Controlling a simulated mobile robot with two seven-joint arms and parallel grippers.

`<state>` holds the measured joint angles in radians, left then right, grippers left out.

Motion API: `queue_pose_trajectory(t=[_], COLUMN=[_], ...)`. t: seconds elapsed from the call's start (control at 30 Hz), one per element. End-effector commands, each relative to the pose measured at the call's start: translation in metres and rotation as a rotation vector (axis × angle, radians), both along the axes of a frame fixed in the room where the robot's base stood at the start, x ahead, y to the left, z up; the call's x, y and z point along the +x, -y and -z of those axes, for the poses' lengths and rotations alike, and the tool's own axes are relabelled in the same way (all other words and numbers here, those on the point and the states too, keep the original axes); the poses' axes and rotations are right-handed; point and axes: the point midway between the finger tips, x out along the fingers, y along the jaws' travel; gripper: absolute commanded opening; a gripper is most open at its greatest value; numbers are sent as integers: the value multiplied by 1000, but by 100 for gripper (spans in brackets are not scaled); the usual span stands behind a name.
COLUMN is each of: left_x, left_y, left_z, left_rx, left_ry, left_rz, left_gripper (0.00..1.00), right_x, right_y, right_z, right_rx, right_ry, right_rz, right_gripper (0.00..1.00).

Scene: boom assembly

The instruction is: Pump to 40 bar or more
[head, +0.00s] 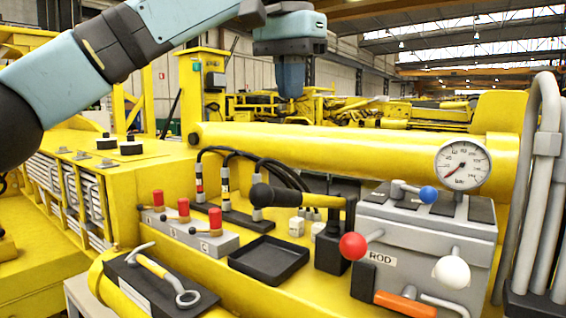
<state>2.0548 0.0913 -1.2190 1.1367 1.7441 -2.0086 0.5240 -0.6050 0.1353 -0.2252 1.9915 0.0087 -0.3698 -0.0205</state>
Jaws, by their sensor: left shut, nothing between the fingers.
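A grey hydraulic unit (430,229) with a "ROD" label stands on the yellow deck at the right. On top of it is a round white pressure gauge (463,164) marked in bar; its red needle points to the lower left, near the low end. A black-gripped lever (285,198) runs left from a black post (332,240) beside the unit. A red ball knob (352,246), a white ball knob (451,271), a blue-knobbed lever (428,194) and an orange handle (405,304) sit on the unit. My left gripper (291,94) is shut and empty, pointing down above the yellow cylinder. My right gripper is out of view.
A long yellow cylinder (360,152) spans behind the lever and unit. Left of them are a black tray (269,260), a grey block (190,232) with red-capped fittings, and black hoses (265,165). A wrench-like tool (165,277) lies front left. Grey pipes (545,190) stand at the right edge.

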Motion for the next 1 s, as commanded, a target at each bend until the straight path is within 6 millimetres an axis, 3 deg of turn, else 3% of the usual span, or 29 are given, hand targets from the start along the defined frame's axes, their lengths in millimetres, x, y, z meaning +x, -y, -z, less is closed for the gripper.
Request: queue_pose_trajectory(t=[0.37, 0.53, 0.73, 1.0], left_x=[-2, -1, 4, 13], left_y=[0, 0, 0, 2], left_z=[-6, 2, 32, 88], left_rx=[1, 0, 1, 2], left_ry=[3, 2, 2, 2], left_rz=[-4, -4, -4, -3], left_gripper=[0, 0, 0, 0], right_x=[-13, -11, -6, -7], right_y=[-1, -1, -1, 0], right_z=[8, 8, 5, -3], right_rx=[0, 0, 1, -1], right_ry=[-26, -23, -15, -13], right_rz=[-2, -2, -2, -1], right_gripper=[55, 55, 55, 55])
